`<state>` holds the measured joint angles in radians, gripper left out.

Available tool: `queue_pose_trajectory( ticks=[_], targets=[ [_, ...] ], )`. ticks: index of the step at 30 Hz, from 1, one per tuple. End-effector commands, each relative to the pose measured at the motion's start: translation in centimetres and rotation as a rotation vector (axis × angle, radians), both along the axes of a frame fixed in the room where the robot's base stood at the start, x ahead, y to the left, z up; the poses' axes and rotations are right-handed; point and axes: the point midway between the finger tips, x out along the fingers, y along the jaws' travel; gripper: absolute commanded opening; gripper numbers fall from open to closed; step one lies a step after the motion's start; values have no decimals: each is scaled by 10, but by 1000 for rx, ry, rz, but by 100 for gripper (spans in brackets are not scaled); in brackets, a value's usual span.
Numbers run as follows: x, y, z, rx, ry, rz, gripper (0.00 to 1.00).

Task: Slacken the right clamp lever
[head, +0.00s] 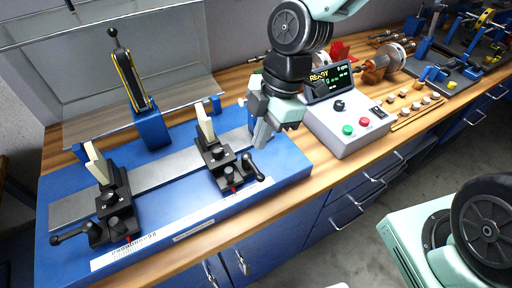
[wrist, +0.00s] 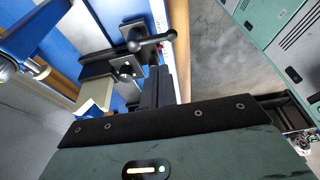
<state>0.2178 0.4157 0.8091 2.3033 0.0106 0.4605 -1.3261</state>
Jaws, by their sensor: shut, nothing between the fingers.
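The right clamp lever (head: 253,168) is a black handle with a ball end on the front of the right black clamp block (head: 222,165). It points to the right and slightly toward the front edge. In the wrist view the lever (wrist: 152,41) shows near the top centre, just beyond the fingers. My gripper (head: 260,140) is shut and empty, above the right part of the blue base, behind and above the lever. In the wrist view my fingers (wrist: 160,88) appear close to the lever, apart from it as far as I can tell.
The blue base (head: 285,165) carries a left clamp (head: 115,208) with its own lever (head: 70,235). A clear guard (head: 185,60) stands behind. A control box (head: 345,125) with buttons sits to the right. Small weights (head: 415,105) lie beyond it.

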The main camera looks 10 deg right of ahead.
Motion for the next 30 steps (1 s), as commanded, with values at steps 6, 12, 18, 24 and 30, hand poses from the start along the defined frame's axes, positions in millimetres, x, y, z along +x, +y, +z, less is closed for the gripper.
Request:
queue_pose_trajectory(
  ticks=[6, 12, 18, 24, 30],
  targets=[
    [-6, 11, -35, -2, 6, 5, 0],
    [-8, 20, -65, -3, 6, 4, 0],
    [-9, 25, -82, -1, 4, 1, 0],
    [-8, 26, -86, -1, 1, 0, 0],
    [-8, 26, -86, -1, 1, 0, 0]
  ],
)
